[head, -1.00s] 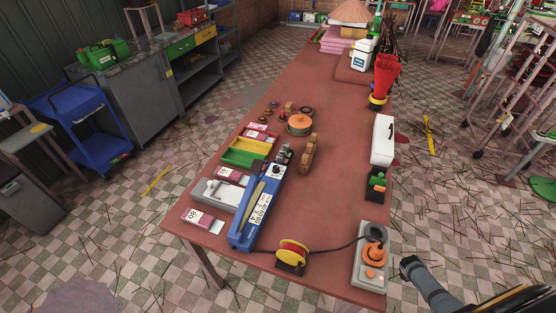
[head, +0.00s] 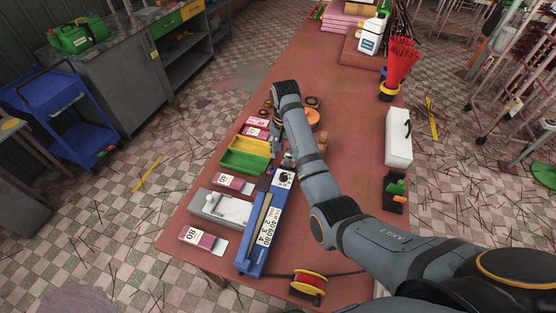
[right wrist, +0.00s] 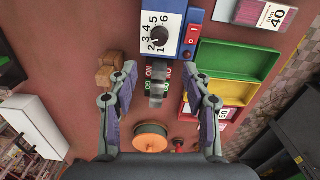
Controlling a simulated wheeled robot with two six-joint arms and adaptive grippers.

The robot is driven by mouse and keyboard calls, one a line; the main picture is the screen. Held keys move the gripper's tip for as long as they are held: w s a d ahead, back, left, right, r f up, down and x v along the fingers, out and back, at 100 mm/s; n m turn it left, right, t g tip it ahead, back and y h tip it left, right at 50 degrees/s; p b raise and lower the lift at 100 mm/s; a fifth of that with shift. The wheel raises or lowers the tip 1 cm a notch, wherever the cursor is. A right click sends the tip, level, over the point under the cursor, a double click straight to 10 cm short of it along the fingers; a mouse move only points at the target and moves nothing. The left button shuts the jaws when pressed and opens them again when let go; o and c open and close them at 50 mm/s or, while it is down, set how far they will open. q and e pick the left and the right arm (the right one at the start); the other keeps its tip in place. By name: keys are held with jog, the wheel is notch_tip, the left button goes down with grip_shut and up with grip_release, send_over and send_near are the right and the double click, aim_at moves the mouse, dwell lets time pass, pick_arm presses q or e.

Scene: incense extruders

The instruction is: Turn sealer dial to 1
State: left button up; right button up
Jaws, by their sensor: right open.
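The blue sealer (head: 262,232) lies lengthwise on the table. Its white dial plate (head: 283,178) is at its far end. In the right wrist view the black dial knob (right wrist: 160,36) sits at the top centre, on the sealer's blue end (right wrist: 181,14), ringed by numbers 1 to 6. I cannot tell which number the knob points to. My right gripper (right wrist: 160,72) is open, its two fingers spread and empty, short of the dial and apart from it. In the head view the right gripper (head: 284,152) is partly hidden by my arm. My left gripper is not in view.
A red switch (right wrist: 192,35) sits beside the dial. A small grey part with ON labels (right wrist: 157,88) lies between my fingers. Wooden blocks (right wrist: 110,70), green and yellow trays (right wrist: 225,75) and an orange disc (right wrist: 150,137) are close by. A red spool (head: 309,283) stands near the front edge.

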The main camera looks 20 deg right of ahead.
aim_at(284, 175)
jog(key=shift+s+a+f+p, duration=0.1)
jog(key=shift+s+f+p, duration=0.35)
jog(key=shift+s+f, duration=0.35)
jog(key=f, duration=0.3)
jog(key=shift+w+a+f+p, duration=0.1)
jog(key=shift+w+f+p, duration=0.1)
jog(key=shift+f+p, duration=0.2)
notch_tip(284, 175, down, 4)
jog(key=shift+w+r, duration=0.1)
jog(key=shift+f, duration=0.25)
jog(key=c, duration=0.7)
grip_shut()
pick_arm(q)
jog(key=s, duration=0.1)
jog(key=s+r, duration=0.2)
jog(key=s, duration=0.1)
